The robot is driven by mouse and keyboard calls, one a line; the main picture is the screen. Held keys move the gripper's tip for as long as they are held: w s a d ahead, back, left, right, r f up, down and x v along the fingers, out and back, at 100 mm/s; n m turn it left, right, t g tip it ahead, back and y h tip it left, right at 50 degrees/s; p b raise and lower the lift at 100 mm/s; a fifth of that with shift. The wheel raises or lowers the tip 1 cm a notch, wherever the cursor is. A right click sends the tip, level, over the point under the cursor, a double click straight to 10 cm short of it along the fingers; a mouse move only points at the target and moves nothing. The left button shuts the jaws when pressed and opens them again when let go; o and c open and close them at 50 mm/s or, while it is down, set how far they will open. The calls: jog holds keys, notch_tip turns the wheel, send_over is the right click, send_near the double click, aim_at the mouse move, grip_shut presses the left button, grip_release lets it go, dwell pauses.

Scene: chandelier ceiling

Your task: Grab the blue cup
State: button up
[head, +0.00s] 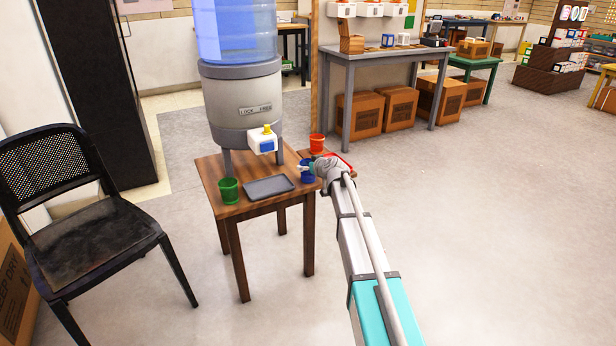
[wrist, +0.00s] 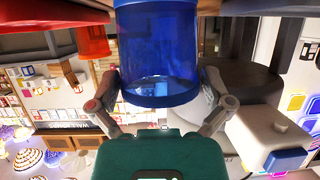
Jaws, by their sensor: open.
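The blue cup (head: 307,176) stands near the right edge of the small wooden table (head: 212,171), partly hidden by my gripper (head: 312,169) in the head view. In the wrist view, which looks upside down, the blue cup (wrist: 156,50) fills the upper middle. My gripper (wrist: 160,92) is open there, with one finger on each side of the cup. I cannot tell whether either finger touches it.
A red cup (head: 316,141) stands behind the blue one, and a green cup (head: 228,190) is at the left. A grey tray (head: 268,187) lies between. The water dispenser (head: 240,110) rises at the back. A black chair (head: 95,220) stands left; the floor at right is clear.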

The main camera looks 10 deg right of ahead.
jog(key=shift+w+f, duration=0.1)
jog(key=shift+w, duration=0.1)
jog(key=shift+c, duration=0.3)
jog(key=c, duration=0.7)
jog(key=shift+c, duration=0.2)
jog(key=shift+r+p, duration=1)
jog(key=shift+p, duration=0.05)
jog(key=s+d+r+p, duration=0.1)
jog(key=s+r+p, duration=1)
jog(key=s, duration=0.3)
jog(key=shift+d, duration=0.2)
